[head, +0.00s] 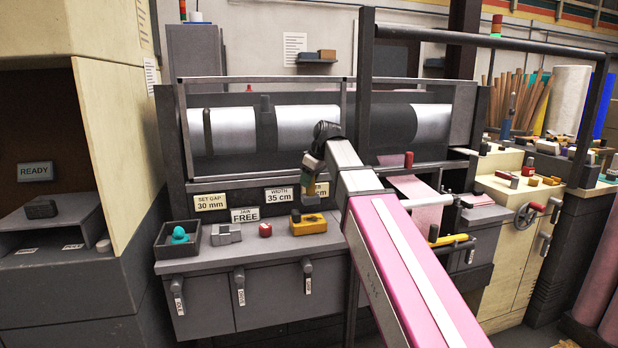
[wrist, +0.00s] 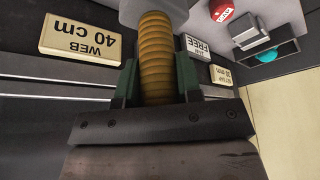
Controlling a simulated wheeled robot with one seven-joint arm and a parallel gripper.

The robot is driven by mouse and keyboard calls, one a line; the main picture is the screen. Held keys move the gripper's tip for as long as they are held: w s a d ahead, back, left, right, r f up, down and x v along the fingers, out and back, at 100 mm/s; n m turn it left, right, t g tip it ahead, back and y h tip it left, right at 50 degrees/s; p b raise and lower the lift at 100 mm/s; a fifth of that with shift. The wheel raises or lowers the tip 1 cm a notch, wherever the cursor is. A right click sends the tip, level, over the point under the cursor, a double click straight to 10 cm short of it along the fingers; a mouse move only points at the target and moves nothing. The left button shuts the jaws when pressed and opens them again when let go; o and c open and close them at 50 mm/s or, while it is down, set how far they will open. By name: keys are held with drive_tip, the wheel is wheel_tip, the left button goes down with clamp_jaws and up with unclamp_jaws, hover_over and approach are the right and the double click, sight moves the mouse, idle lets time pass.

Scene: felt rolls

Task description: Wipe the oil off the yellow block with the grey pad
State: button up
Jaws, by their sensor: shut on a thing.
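My gripper (head: 311,183) hangs over the grey bench in the head view, with the arm coming from the lower right. In the wrist view its green fingers (wrist: 157,85) are shut on the ribbed brown handle (wrist: 157,50) of a tool. A grey part at the handle's far end (wrist: 155,11), likely the grey pad, is cut off by the picture's edge. The yellow block (head: 314,226) lies on the bench below the gripper, with a dark patch or small dark part at its left end. I cannot tell whether the pad touches it. The oil is not clear.
Left of the block are a red knob (head: 265,229), a grey stepped block (head: 226,234) and a dark tray (head: 170,249) with a teal lump (head: 180,235). Label plates (head: 211,202) and the roller machine (head: 235,130) stand close behind. Levers (head: 240,287) hang on the bench front.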

sight(316, 194)
drive_tip(key=shift+f, duration=0.1)
idle(0.3)
drive_tip(key=shift+f, duration=2.3)
drive_tip(key=shift+f, duration=0.6)
drive_tip(key=shift+w+d+r, duration=0.1)
drive_tip(key=shift+w+d, duration=0.05)
drive_tip(key=shift+d, duration=0.45)
drive_tip(key=shift+w+d, duration=0.15)
drive_tip(key=shift+d, duration=0.4)
drive_tip(key=shift+a, duration=0.1)
drive_tip(key=shift+s+a, duration=0.2)
drive_tip(key=shift+a, duration=0.35)
drive_tip(key=shift+s+a, duration=0.15)
drive_tip(key=shift+a, duration=0.35)
drive_tip(key=shift+d, duration=0.1)
